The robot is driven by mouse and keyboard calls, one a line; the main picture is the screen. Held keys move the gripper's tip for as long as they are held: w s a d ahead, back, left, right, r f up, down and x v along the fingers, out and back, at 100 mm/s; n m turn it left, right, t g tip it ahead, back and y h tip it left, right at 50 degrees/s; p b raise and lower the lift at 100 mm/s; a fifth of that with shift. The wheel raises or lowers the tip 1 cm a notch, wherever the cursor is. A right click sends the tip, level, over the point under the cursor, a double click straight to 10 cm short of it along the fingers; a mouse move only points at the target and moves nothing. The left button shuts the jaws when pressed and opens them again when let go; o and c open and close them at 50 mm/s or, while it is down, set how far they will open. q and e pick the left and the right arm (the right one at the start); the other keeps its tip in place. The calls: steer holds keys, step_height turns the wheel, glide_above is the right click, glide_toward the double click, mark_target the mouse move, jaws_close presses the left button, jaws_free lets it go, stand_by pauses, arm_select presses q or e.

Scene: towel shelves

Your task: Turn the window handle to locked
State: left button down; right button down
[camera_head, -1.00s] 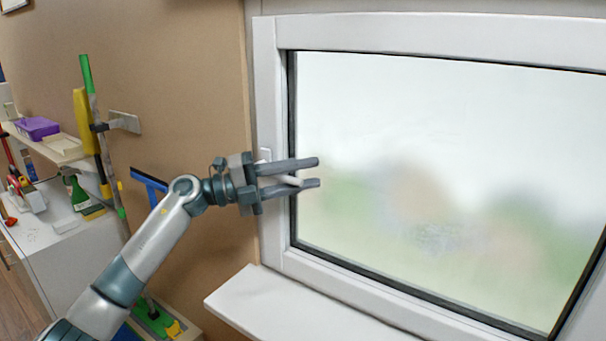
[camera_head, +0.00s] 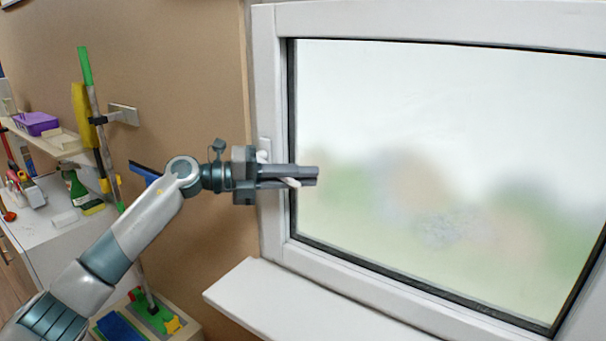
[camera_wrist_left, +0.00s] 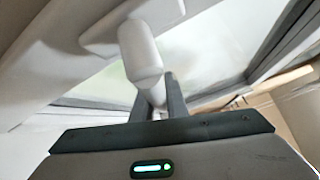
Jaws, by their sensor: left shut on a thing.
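The white window handle (camera_head: 292,182) sits on the left side of the white window frame (camera_head: 268,103). Only its tip and part of its mount show in the head view, because my left gripper covers the rest. My left gripper (camera_head: 317,176) is shut on the handle, its fingers lying nearly level across the frame and over the glass edge. In the left wrist view the pale handle (camera_wrist_left: 140,52) comes from its mount at the top down between the dark fingers (camera_wrist_left: 158,103). My right gripper is in neither view.
A white sill (camera_head: 300,305) juts out below the window. To the left, a shelf holds a purple basket (camera_head: 36,123), and a green spray bottle (camera_head: 75,187) stands on a white surface.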

arm_select(q)
steer(key=f+y, duration=0.1)
steer(key=f+m+y+b, duration=0.1)
steer(key=a+f+m+y+b, duration=0.1)
steer(key=shift+w+a+f, duration=0.1)
steer(key=shift+w+f, duration=0.15)
steer(key=shift+w, duration=0.15)
steer(key=c, duration=1.7)
jaws_free()
steer(key=shift+c, duration=0.2)
steer(key=shift+a, duration=0.1)
